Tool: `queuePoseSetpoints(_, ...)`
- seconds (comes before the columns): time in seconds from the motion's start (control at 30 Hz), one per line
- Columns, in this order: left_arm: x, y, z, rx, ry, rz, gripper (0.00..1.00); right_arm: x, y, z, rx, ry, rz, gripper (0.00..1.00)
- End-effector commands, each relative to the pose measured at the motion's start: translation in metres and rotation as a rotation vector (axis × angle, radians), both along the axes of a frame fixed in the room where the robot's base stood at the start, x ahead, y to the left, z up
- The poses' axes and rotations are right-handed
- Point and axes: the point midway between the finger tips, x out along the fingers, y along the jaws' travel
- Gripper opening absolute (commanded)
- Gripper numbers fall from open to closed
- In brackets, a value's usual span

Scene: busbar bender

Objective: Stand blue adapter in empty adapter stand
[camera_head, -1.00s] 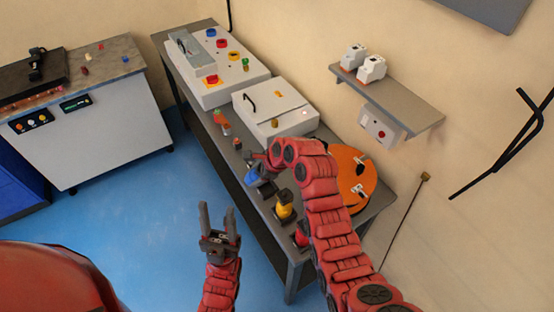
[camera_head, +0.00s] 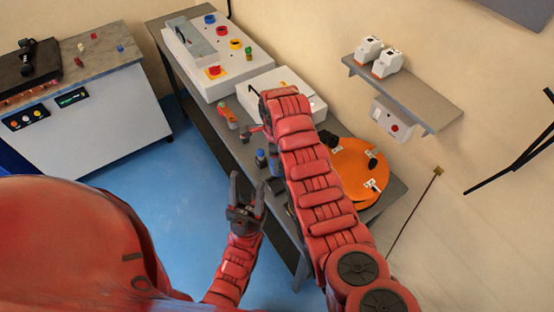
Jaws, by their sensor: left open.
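My left gripper (camera_head: 247,185) is open and empty, its two dark fingers pointing up in front of the table's near edge. A small dark piece with a blue top (camera_head: 261,157), which looks like the blue adapter, is upright near the front edge of the grey table, close to my right arm. I cannot tell whether it sits in a stand. My right arm crosses over the table and hides much of its near end. No empty adapter stand can be clearly identified.
An orange disc (camera_head: 350,172) lies on the table right of my right arm. An orange-handled object (camera_head: 228,116) lies farther back, before a white box (camera_head: 258,88) and a control box (camera_head: 232,62). A wall shelf (camera_head: 410,92) is at right. Blue floor is open at left.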

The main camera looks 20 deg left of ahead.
Motion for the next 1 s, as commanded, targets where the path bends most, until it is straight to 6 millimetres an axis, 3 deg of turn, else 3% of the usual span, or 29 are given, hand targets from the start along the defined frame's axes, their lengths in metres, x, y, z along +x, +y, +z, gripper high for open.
queuePoseSetpoints(0.17,0.0,0.0,-0.008,0.0,0.0,0.0,0.5,0.0,0.0,-0.004,0.0,0.001,-0.004,0.0)
queuePoseSetpoints(0.7,0.0,0.0,-0.037,0.0,0.0,0.0,0.5,0.0,0.0,-0.054,0.0,0.001,-0.004,0.0)
queuePoseSetpoints(1.0,0.0,0.0,-0.038,0.0,0.0,0.0,0.5,0.0,0.0,-0.057,0.0,0.0,-0.004,0.0)
